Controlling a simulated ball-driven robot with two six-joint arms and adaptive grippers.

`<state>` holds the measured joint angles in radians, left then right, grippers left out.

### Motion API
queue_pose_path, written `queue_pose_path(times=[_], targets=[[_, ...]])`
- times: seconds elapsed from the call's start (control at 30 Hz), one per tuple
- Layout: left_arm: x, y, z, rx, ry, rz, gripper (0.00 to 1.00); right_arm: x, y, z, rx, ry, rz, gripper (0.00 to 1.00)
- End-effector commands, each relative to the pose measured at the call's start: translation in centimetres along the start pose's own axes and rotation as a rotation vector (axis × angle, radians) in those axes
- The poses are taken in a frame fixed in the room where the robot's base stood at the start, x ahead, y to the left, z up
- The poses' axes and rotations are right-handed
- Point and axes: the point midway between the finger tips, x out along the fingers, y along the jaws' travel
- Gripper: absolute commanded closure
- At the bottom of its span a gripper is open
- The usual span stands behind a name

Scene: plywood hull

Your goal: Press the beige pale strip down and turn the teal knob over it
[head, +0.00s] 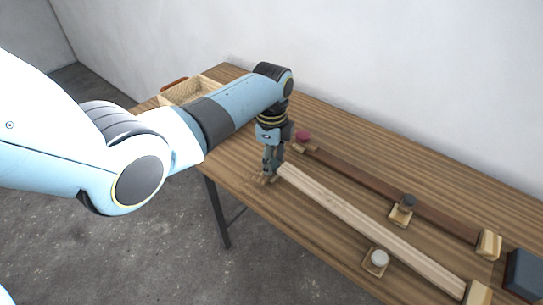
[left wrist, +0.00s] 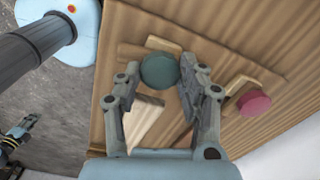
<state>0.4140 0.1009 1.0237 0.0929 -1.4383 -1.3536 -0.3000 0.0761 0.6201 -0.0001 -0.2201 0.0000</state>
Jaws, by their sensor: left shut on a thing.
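The beige pale strip (head: 370,222) lies lengthwise along the near side of the table. Its left end is by my left gripper (head: 270,172), which points straight down. In the left wrist view the strip's end (left wrist: 144,118) shows between the fingers, below the teal knob (left wrist: 160,70). My left gripper is shut on the teal knob, a finger on either side. A wooden piece (left wrist: 143,52) shows beside the knob; whether it lies over the strip I cannot tell. A small part at the wrist view's left edge may be my right gripper (left wrist: 14,138).
A dark brown strip (head: 380,187) runs behind the pale one, with a pink knob (head: 302,136) at its left end. A grey knob (head: 408,201) and a white knob (head: 379,258) stand beside the strips. A tray (head: 212,86) and a dark box (head: 522,272) flank them.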

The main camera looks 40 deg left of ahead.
Motion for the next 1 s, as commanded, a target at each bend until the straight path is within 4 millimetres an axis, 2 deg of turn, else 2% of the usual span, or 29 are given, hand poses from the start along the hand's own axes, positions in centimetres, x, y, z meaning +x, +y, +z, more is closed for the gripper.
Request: queue_pose_path(times=[0.03, 0.1, 0.43, 0.47, 0.6, 0.87, 1.0], targets=[[-0.41, 0.04, -0.03, -0.040, 0.000, 0.002, 0.93, -0.79, 0.10, -0.10, 0.000, 0.000, 0.000, 1.00], [-0.34, 0.04, -0.02, -0.091, 0.000, 0.002, 0.93, -1.07, 0.17, -0.13, 0.000, 0.000, 0.001, 1.00], [-0.04, 0.00, -0.01, -0.122, 0.000, 0.000, 0.93, -0.98, 0.45, -0.14, -0.002, 0.001, 0.004, 1.00], [-0.04, 0.00, -0.01, -0.122, 0.000, 0.000, 0.57, -0.98, 0.47, -0.14, -0.002, 0.001, 0.005, 1.00], [-0.04, 0.01, -0.01, -0.121, 0.000, 0.001, 0.39, -0.98, 0.53, -0.14, -0.002, 0.001, 0.005, 1.00], [-0.08, 0.02, 0.00, -0.121, 0.000, 0.001, 0.38, -0.97, 0.60, -0.14, -0.002, 0.001, 0.006, 1.00], [-0.98, -0.09, -0.02, -0.120, 0.000, -0.002, 0.38, -0.98, 0.55, -0.14, -0.002, 0.001, 0.005, 1.00]])
